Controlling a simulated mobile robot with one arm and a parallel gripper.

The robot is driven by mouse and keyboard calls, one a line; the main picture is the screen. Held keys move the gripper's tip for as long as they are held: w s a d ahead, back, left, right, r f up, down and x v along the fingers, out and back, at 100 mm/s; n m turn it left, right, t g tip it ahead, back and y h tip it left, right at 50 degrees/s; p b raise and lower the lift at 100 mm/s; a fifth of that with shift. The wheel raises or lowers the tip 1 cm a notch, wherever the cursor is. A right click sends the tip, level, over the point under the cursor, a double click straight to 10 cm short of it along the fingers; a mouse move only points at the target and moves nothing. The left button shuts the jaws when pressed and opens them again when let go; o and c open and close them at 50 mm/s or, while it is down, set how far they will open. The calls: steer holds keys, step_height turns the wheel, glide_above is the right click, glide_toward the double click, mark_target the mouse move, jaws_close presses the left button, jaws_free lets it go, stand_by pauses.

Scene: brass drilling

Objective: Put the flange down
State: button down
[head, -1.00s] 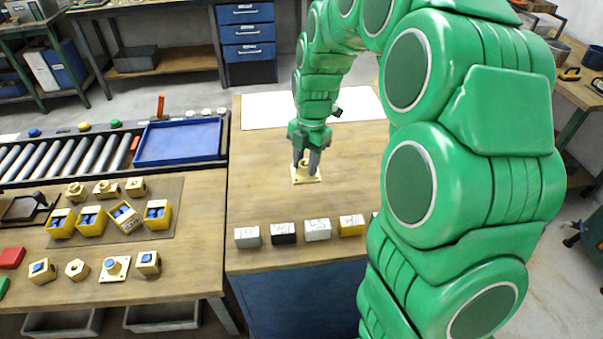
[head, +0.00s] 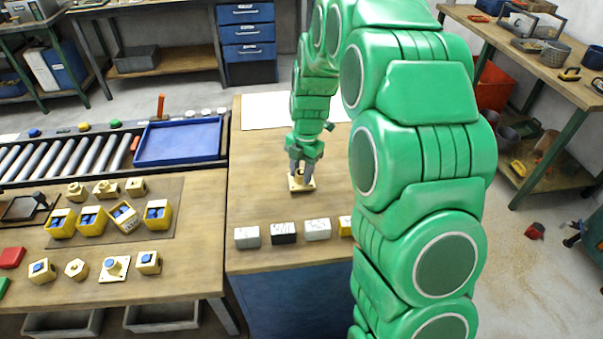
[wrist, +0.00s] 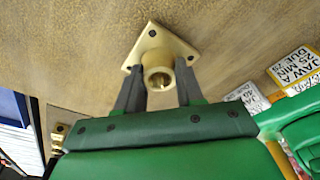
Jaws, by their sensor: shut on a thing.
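The flange (head: 301,186) is a brass square plate with a round hub and corner holes. It is over the bare wooden bench top (head: 262,150), behind a row of labelled blocks. In the wrist view the flange (wrist: 150,48) shows its plate and open hub between my fingers. My gripper (head: 301,168) points down and is shut on the hub; its two dark fingers also show in the wrist view (wrist: 158,90). The plate is at or very close to the wood; I cannot tell whether it touches.
Labelled blocks (head: 283,233) stand along the bench's front edge. A white sheet (head: 265,110) lies at the back. A blue tray (head: 180,158) stands left on the rollers. The left bench holds yellow bins (head: 91,221) and brass parts (head: 115,268). Wood left of the flange is clear.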

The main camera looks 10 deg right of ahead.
steer(key=shift+f, duration=0.5)
steer(key=shift+f, duration=0.15)
steer(key=c, duration=0.7)
jaws_free()
step_height(320, 180, up, 12)
steer(key=w+d, duration=0.1)
steer(key=s+d+r+m, duration=0.1)
steer(key=s+r+m, duration=0.4)
steer(key=s+m, duration=0.5)
steer(key=shift+s+d+m+g+h, duration=0.15)
steer(key=shift+s+d+m, duration=0.5)
steer(key=shift+s+m, duration=3.2)
steer(key=shift+s+d+m+g+h, duration=0.2)
steer(key=shift+s+d+m, duration=1.05)
steer(key=shift+s, duration=4.6)
steer(key=shift+s+d+m+t+h, duration=0.1)
steer(key=shift+s+m+h, duration=0.15)
steer(key=shift+s+m, duration=3.9)
